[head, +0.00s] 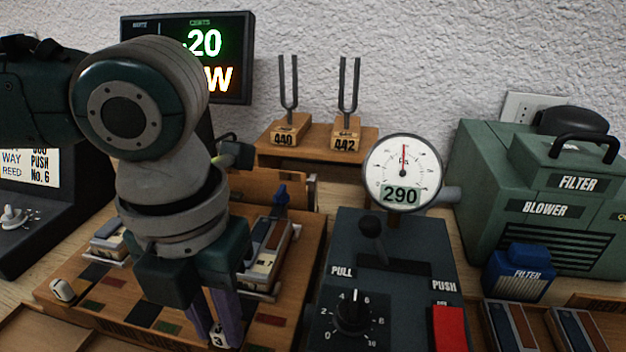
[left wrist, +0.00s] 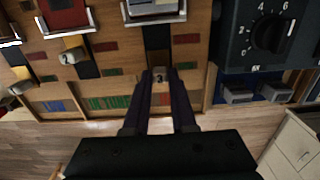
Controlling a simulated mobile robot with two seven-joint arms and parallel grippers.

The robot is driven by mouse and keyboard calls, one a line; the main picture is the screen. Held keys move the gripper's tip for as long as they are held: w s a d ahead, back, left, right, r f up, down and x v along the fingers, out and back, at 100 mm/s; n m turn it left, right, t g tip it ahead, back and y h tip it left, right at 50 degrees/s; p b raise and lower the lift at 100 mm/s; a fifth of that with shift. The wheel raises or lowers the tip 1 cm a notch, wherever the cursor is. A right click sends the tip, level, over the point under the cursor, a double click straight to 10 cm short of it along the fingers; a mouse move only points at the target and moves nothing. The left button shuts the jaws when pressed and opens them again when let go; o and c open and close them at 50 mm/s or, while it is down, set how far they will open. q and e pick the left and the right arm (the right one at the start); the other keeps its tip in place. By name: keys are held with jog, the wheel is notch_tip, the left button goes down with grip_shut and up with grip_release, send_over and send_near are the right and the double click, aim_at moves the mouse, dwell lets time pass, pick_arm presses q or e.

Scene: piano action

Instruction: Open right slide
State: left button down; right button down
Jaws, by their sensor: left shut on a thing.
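A wooden board (head: 300,262) with dark slots and coloured strips lies left of the dark control box. My left gripper (head: 219,328) points down at the board's front right part. Its fingers are shut on a small pale knob marked 3 (head: 218,340), the rightmost knob. In the left wrist view (left wrist: 160,86), the fingertips sit on both sides of this knob (left wrist: 160,76), in front of a dark slot (left wrist: 157,42). Another knob marked 2 (left wrist: 69,57) stands further left, and a pale knob (head: 62,290) stands at the board's left end. My right gripper is not in view.
The control box (head: 333,300) with a lever (head: 372,232), a knob and a red switch stands close right of the board. A round gauge (head: 403,172) reads 290. Tuning forks (head: 348,85) stand behind. A green blower (head: 545,205) is at right.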

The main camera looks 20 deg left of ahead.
pick_arm(q)
jog(key=c, duration=0.7)
grip_release()
jog(key=shift+s, duration=0.15)
notch_tip(320, 180, up, 10)
jog(key=shift+p, duration=0.9)
jog(key=shift+d, duration=0.1)
